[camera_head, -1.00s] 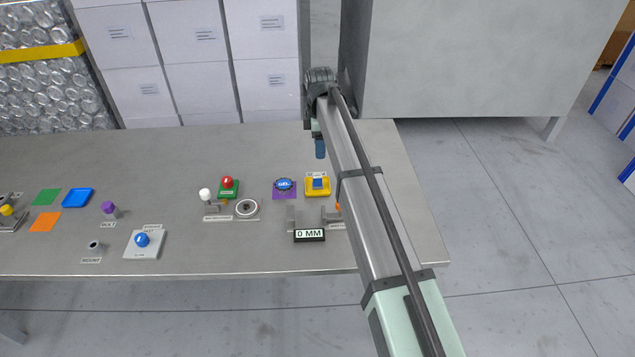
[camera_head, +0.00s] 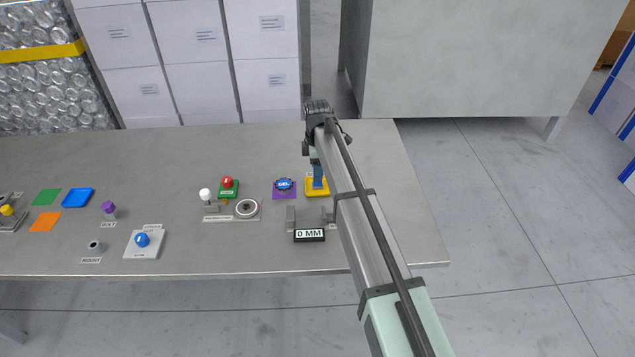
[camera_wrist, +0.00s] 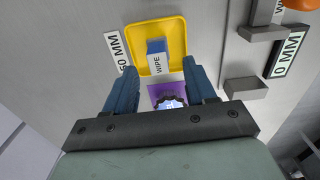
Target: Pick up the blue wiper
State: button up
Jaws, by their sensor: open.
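The blue wiper (camera_wrist: 155,46) is a small blue block with a white WIPE label. It sits in a yellow tray (camera_wrist: 143,27), seen at the top middle of the wrist view. The tray (camera_head: 310,194) also shows in the head view on the right part of the table, where my fingers mostly cover the wiper. My gripper (camera_wrist: 160,66) is open, with blue fingers spread left and right. In the wrist view the wiper lies beyond the fingertips, roughly in line with the gap. The gripper (camera_head: 318,178) appears just above the tray in the head view, holding nothing.
A purple mat (camera_head: 280,196) with a round blue gel item (camera_head: 284,184) lies left of the tray. A red button on a green base (camera_head: 228,188) is further left. The table behind is clear.

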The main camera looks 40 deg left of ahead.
notch_tip(320, 180, down, 4)
jog(key=shift+w+f, duration=0.1)
jog(key=shift+f, duration=0.05)
jog(key=shift+c, duration=0.2)
grip_shut()
dwell(0.4)
notch_tip(320, 180, up, 10)
jog(key=shift+r, duration=0.1)
dwell(0.4)
